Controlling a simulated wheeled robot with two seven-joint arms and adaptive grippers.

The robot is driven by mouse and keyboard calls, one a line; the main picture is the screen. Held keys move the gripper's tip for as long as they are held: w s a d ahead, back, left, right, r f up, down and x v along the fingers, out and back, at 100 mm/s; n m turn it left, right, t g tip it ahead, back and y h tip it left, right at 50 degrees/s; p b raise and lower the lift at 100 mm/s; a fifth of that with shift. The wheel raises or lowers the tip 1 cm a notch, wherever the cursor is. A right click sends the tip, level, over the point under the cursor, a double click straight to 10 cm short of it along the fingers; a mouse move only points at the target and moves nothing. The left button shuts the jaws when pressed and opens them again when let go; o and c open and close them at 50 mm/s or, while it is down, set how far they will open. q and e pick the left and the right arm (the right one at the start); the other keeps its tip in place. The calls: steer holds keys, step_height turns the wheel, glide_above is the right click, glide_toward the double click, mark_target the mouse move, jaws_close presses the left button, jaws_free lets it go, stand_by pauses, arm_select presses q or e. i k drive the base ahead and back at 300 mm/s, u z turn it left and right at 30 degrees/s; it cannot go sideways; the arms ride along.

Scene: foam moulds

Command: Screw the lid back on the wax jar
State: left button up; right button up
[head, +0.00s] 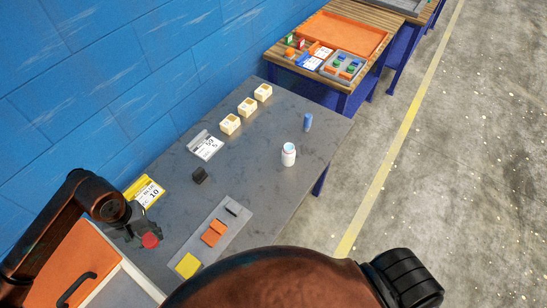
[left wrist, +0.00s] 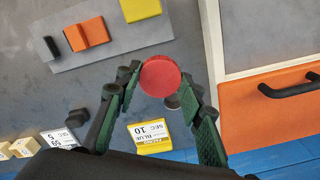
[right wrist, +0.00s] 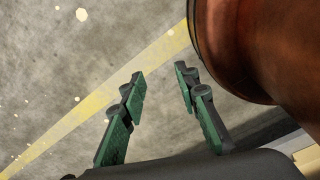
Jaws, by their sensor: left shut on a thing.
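My left gripper (head: 146,233) is shut on a round red lid (head: 151,241), above the near left part of the grey table. In the left wrist view the lid (left wrist: 160,77) sits between the two fingertips. A white jar (head: 288,157) with a bluish label stands upright on the right side of the table, well apart from the left gripper. It has no red lid on it. My right gripper (right wrist: 158,72) is open and empty over the floor in the right wrist view.
The grey table (head: 255,180) holds a blue cylinder (head: 308,122) behind the jar, several cream blocks (head: 230,124), a dark block (head: 199,175), and a grey foam board (head: 232,224) with orange and yellow pieces. An orange panel with a black handle (head: 76,290) is at the near left.

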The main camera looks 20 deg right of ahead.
mark_target(288, 152)
steer(key=k, duration=0.7)
steer(key=z, duration=0.8)
steer(key=i, duration=0.4)
steer(key=u, duration=0.05)
